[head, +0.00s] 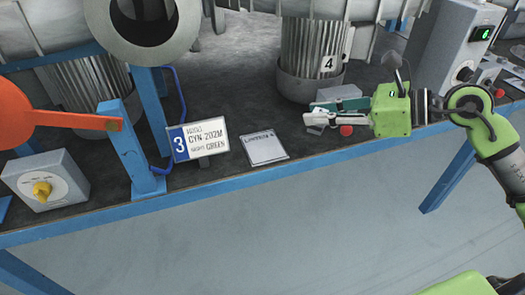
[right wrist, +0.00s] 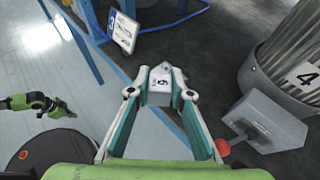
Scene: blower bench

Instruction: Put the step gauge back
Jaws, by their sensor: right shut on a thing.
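The step gauge (right wrist: 160,88) is a small grey block with a pale, dark-marked label in the right wrist view. It sits between the fingertips of my right gripper (right wrist: 160,92), which is shut on it. In the head view the right gripper (head: 312,114) reaches in from the right over the bench's front part, with the grey gauge (head: 315,130) partly hidden at its fingertips. I cannot tell whether the gauge touches the bench. A green and black arm (right wrist: 40,103), apparently my left one, shows small at the left of the right wrist view; its fingers are not clear.
A white card (head: 264,149) lies left of the gripper, beside a number 3 sign (head: 199,140). A ribbed cylinder marked 4 (head: 312,50) stands behind. The bench has a blue front edge (head: 240,188).

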